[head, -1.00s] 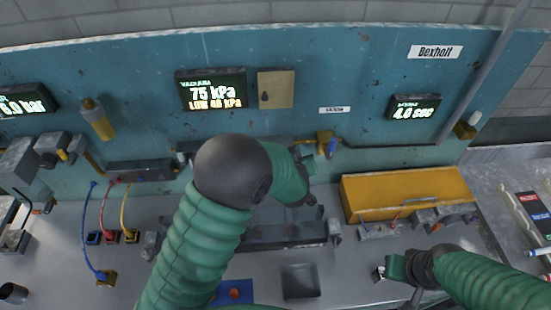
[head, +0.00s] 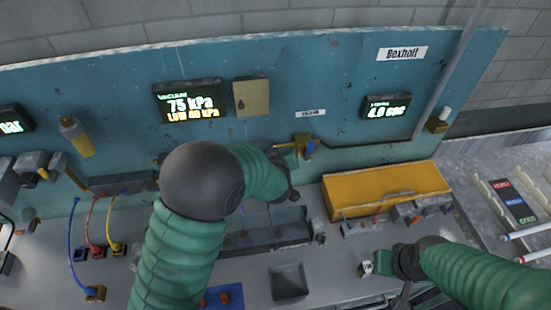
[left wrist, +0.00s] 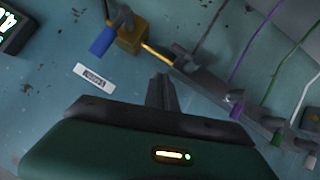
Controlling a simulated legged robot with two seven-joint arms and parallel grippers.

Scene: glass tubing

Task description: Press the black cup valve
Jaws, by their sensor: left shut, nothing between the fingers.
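My left gripper (head: 293,158) reaches the back panel just below a brass block with a blue handle (head: 304,147). In the left wrist view its closed fingers (left wrist: 161,92) point at the panel with nothing between them. The brass block (left wrist: 128,38) is ahead of them to the upper left, apart from the fingertips in the picture. A dark manifold (left wrist: 215,88) lies to the right. I cannot pick out a black cup valve for certain; my left arm covers part of the bench. My right gripper (head: 383,264) is low at the right, its fingers unclear.
A yellow box (head: 385,188) stands on the bench to the right of my left gripper. A dark trough (head: 265,230) lies below the gripper, with a small square tray (head: 289,282) in front. Coloured cables (head: 93,225) run at the left. A VACUUM display (head: 190,100) reads 75 kPa.

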